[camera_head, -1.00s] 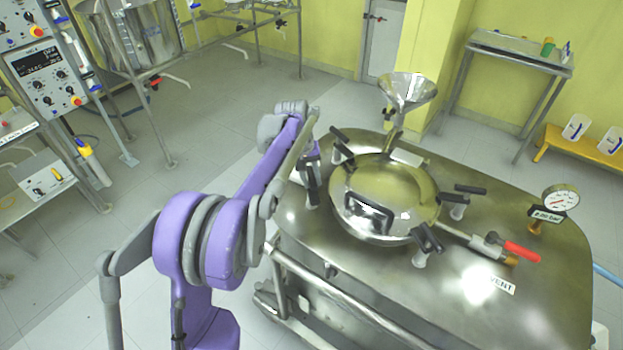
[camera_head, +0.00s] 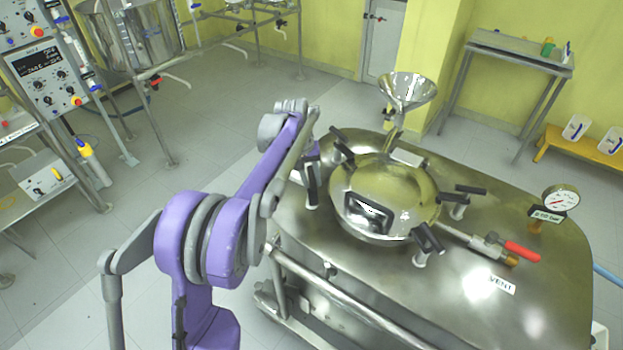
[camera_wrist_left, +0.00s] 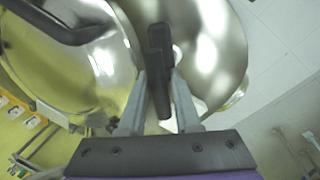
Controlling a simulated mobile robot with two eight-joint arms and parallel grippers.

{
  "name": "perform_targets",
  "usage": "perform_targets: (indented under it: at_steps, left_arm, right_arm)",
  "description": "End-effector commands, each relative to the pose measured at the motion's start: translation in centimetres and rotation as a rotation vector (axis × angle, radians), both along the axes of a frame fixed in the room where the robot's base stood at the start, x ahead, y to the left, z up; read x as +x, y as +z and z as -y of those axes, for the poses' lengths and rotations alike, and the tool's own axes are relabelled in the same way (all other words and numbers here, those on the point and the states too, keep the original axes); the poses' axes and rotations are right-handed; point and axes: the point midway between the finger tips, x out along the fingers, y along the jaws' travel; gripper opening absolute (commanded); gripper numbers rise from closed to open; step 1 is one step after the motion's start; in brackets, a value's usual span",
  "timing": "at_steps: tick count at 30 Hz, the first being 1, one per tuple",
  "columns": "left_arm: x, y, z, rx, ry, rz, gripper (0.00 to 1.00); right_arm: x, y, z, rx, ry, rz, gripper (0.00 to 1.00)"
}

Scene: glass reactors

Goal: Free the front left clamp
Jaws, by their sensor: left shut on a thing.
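The round steel lid (camera_head: 385,190) sits on the vessel top, with black-handled clamps around its rim. The front left clamp (camera_head: 311,188) stands at the lid's left side. My left gripper (camera_head: 308,155) is at that clamp, partly hidden by my purple arm. In the left wrist view, the gripper (camera_wrist_left: 160,110) is shut on the clamp's black handle (camera_wrist_left: 158,50), which lies between the two grey fingers. The lid (camera_wrist_left: 85,60) also shows there, with its dark handle at upper left. My right gripper is not in view.
Other clamps stand at the lid's back left (camera_head: 342,147), right (camera_head: 462,197) and front right (camera_head: 428,240). A steel funnel (camera_head: 407,90) rises behind the lid. A red-handled valve (camera_head: 520,250) and a pressure gauge (camera_head: 561,199) are to the right. A rail (camera_head: 340,300) runs along the front.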

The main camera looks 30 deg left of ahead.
Motion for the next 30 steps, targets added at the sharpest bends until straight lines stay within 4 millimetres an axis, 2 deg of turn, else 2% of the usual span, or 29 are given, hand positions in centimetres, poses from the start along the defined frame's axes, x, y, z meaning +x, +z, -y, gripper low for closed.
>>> perform_targets:
  at_steps: [4, 5, 9, 20, 23, 30]
  left_arm:
    - [-0.1, -0.1, 0.1, -0.002, -0.001, -0.003, 0.00]
    - [-0.1, -0.1, 0.1, -0.002, -0.002, -0.003, 0.37]
    - [-0.1, -0.1, 0.1, -0.001, 0.000, -0.002, 0.59]
    - [-0.1, 0.5, -0.1, 0.000, 0.001, 0.000, 0.59]
    - [-0.2, 1.8, -0.3, 0.000, 0.001, 0.000, 0.59]
    - [-0.7, 6.7, -1.1, 0.000, 0.001, 0.000, 0.59]
  right_arm:
    - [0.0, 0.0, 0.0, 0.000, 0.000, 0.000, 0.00]
    - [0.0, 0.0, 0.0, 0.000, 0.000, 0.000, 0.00]
    - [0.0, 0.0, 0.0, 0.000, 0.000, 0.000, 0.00]
    - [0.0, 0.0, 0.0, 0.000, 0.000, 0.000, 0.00]
    - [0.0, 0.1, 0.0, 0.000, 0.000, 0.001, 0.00]
    - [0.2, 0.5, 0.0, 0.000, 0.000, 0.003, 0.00]
